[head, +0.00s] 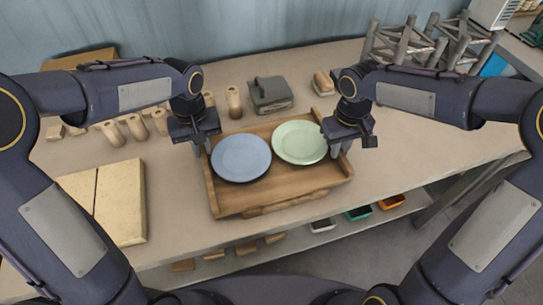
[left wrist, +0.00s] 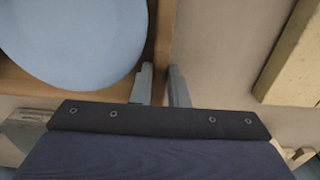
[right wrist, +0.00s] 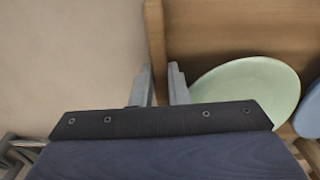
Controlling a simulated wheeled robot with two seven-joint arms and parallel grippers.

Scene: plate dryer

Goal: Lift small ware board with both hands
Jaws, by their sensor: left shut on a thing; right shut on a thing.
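The small ware board is a wooden tray (head: 270,192) with raised side walls, in the middle of the head view. A blue plate (head: 241,158) and a pale green plate (head: 300,142) lie on it side by side. My left gripper (head: 203,148) is shut on the board's left side wall; in the left wrist view its fingers (left wrist: 160,88) straddle the wall (left wrist: 165,40). My right gripper (head: 345,147) is shut on the right side wall; in the right wrist view its fingers (right wrist: 161,88) straddle the wall (right wrist: 155,35). Whether the board touches the table is unclear.
The table (head: 400,160) has free room to the right. A light wooden board (head: 120,200) lies at the left, with several wooden cylinders (head: 135,127) behind it. A grey block (head: 270,93) stands behind the board, and a grey rack (head: 430,45) at the back right. Small bins (head: 358,213) sit on a lower shelf.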

